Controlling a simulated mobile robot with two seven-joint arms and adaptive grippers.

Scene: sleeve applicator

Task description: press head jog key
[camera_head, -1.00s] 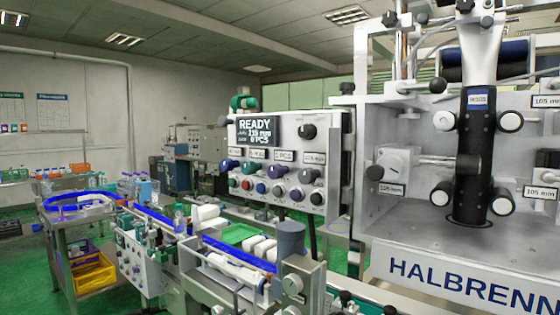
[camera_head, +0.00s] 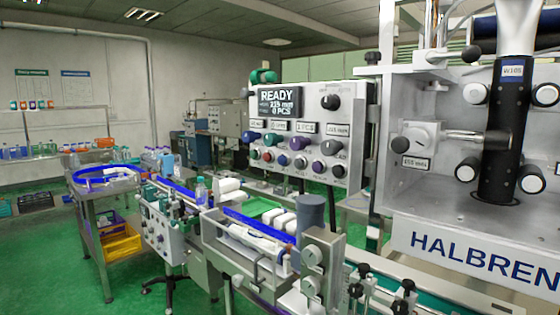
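The grey control panel (camera_head: 313,128) stands left of the sleeve machine. Its screen (camera_head: 281,103) reads READY, with a 115 mm line and 0 PCS below. A black selector knob (camera_head: 331,102) is at its upper right. Below are coloured knobs, including a green knob (camera_head: 272,140) and a purple knob (camera_head: 299,143). Neither of my grippers is in view.
The sleeve machine (camera_head: 440,215), marked HALBREN, fills the right side, with a black vertical mandrel (camera_head: 503,140). A round infeed table (camera_head: 104,189) stands left. Green floor is clear at lower left.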

